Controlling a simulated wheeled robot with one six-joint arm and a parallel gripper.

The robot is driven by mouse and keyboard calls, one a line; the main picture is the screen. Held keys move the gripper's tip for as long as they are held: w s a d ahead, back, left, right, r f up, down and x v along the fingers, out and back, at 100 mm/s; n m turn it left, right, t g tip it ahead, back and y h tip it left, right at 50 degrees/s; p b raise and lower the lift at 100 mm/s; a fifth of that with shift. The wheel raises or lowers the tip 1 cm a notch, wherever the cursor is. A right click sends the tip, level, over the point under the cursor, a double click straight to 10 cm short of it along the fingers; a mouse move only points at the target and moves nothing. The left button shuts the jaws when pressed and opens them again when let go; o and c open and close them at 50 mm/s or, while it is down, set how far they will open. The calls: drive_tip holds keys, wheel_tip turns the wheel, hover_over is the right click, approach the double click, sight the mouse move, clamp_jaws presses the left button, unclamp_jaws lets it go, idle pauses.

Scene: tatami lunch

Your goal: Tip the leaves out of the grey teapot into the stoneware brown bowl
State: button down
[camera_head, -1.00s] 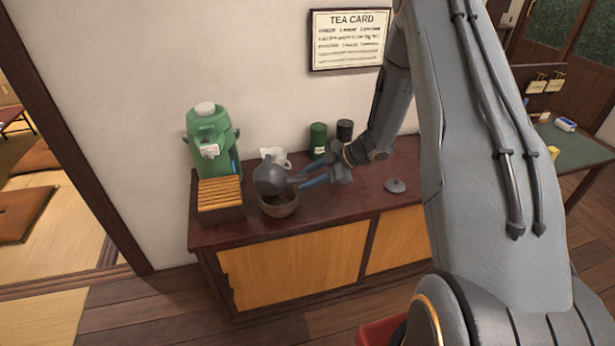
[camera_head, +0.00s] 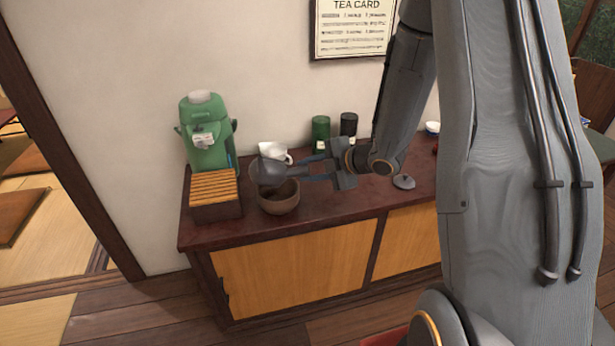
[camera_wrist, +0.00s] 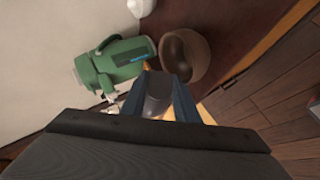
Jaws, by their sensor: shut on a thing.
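The grey teapot (camera_head: 267,174) is held in the air above the back left of the stoneware brown bowl (camera_head: 280,204), and looks tilted. It has no lid on. My gripper (camera_head: 300,172) is shut on the teapot from its right side. In the wrist view part of the teapot (camera_wrist: 157,98) shows between the two fingers, with the brown bowl (camera_wrist: 200,62) just beyond. The bowl stands upright on the dark red counter. The inside of the teapot is hidden, and I cannot make out any leaves. A grey lid (camera_head: 403,182) lies on the counter to the right.
A green dispenser (camera_head: 207,140) stands at the left behind a slatted wooden box (camera_head: 214,188). A white pitcher (camera_head: 274,151) is close behind the teapot. A green canister (camera_head: 320,133) and a black canister (camera_head: 348,128) stand by the wall. The counter front (camera_head: 335,207) is clear.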

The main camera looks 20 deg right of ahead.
drive_tip(key=shift+s+f+n+t+h+b, duration=0.15)
drive_tip(key=shift+n+t+b, duration=0.2)
drive_tip(key=shift+b, duration=0.8)
drive_tip(key=shift+w+n+t+h+b, duration=0.1)
drive_tip(key=shift+n+t+b, duration=0.25)
drive_tip(key=shift+b, duration=0.8)
drive_tip(key=shift+s+f+n+t+h+b, duration=0.15)
drive_tip(key=shift+t+b, duration=0.25)
drive_tip(key=shift+b, duration=0.75)
drive_tip(key=n+t+b, duration=0.1)
drive_tip(key=b, duration=0.3)
drive_tip(key=n+t+b, duration=0.1)
drive_tip(key=b, duration=0.4)
drive_tip(key=shift+w+f+t+b, duration=0.1)
drive_tip(key=shift+f+t+b, duration=0.2)
drive_tip(key=shift+f, duration=0.05)
drive_tip(key=shift+n+b, duration=0.25)
drive_tip(key=shift+b, duration=0.1)
drive_tip(key=shift+f+b, duration=0.1)
drive_tip(key=shift+b, duration=0.3)
drive_tip(key=shift+n+t+p, duration=0.5)
